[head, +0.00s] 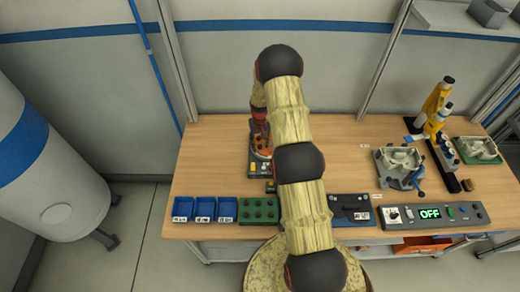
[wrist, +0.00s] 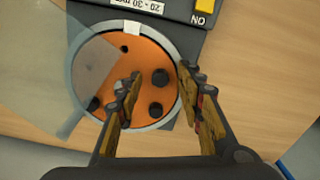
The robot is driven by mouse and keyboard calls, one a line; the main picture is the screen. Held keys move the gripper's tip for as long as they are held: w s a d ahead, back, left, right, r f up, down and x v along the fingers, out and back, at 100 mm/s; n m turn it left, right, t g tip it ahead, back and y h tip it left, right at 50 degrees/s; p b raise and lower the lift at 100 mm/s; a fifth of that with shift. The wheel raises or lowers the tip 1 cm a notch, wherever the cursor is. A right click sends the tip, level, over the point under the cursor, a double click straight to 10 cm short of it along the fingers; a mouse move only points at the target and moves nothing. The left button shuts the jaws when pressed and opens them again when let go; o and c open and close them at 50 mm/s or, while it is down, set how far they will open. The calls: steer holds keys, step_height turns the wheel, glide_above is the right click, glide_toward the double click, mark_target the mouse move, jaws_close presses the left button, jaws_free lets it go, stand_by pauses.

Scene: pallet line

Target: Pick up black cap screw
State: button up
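Black cap screws show as round dark heads on an orange disc (wrist: 138,72) in the wrist view. One black cap screw (wrist: 160,78) is at the disc's right side, between my fingertips in the picture. Another black cap screw (wrist: 155,109) is just below it, and a third dark head (wrist: 94,103) is at the lower left. My gripper (wrist: 159,75) is open, its fingers spread over the disc with nothing between them in grip. How far it is above the screws is hard to tell. In the head view the orange disc (head: 262,141) is partly hidden by my arm.
The disc sits in a pale ring on a dark device with a yellow switch (wrist: 205,6). A clear tilted shield (wrist: 70,85) stands at its left. Blue bins (head: 204,209) and a green block (head: 259,211) line the front of the table (head: 215,155). The table left of the device is clear.

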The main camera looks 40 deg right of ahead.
mark_target(260, 146)
steer(key=c, duration=1)
steer(key=shift+o, duration=0.2)
steer(key=shift+r, duration=0.15)
steer(key=shift+r+b, duration=0.3)
steer(key=shift+r, duration=0.25)
steer(key=shift+r+b, duration=0.3)
steer(key=shift+r, duration=0.6)
steer(key=s+a+r+b, duration=0.2)
steer(key=s+a+r, duration=0.4)
steer(key=s+r, duration=0.3)
steer(key=s, duration=0.3)
steer(key=shift+s+r, duration=0.3)
steer(key=shift+r, duration=0.1)
